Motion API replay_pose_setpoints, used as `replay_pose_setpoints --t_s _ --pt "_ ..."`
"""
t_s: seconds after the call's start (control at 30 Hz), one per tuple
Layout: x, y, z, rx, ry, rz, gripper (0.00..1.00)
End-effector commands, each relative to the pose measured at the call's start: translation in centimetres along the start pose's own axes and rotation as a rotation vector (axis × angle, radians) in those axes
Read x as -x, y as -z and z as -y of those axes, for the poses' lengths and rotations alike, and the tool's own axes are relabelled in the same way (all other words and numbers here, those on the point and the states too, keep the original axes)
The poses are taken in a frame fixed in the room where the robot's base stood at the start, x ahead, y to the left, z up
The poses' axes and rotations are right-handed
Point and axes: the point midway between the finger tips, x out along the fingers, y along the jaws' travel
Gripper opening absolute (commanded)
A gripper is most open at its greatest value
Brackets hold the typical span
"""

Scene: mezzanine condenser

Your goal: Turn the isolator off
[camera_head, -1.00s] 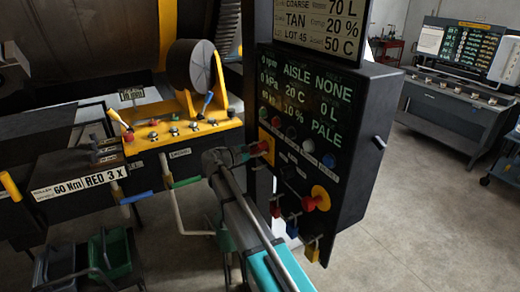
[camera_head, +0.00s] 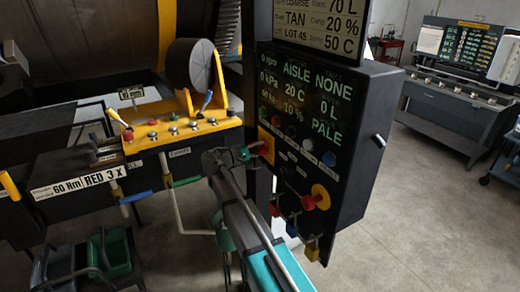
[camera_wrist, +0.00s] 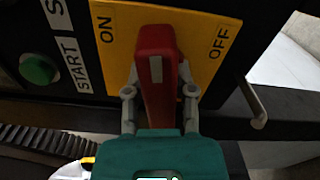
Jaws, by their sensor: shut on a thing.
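The isolator is a yellow plate (camera_wrist: 205,65) marked ON at left and OFF at right in the wrist view, with a red handle (camera_wrist: 156,62) that has a pale stripe. The handle stands nearly upright in that view, between the two marks. My gripper (camera_wrist: 160,98) is shut on the handle, one finger on each side. In the head view the isolator's yellow plate (camera_head: 268,143) is on the left part of the dark panel, and my gripper (camera_head: 249,152) reaches it from the left, partly hiding the handle.
A green START button (camera_wrist: 38,69) sits left of the plate in the wrist view. A grey lever (camera_wrist: 252,103) sticks out at right. In the head view, a red knob on a yellow disc (camera_head: 316,198) and several hanging tags (camera_head: 292,226) are below the isolator.

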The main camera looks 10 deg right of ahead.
Motion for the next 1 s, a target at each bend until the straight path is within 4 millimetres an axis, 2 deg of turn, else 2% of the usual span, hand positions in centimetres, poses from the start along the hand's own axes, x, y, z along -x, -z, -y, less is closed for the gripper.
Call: replay_pose_setpoints --t_s 0.7,1.0 --pt "-0.02 0.08 0.54 -0.678 0.002 0.003 0.00" --pt "0.04 0.18 0.65 -0.895 0.003 0.003 0.00"
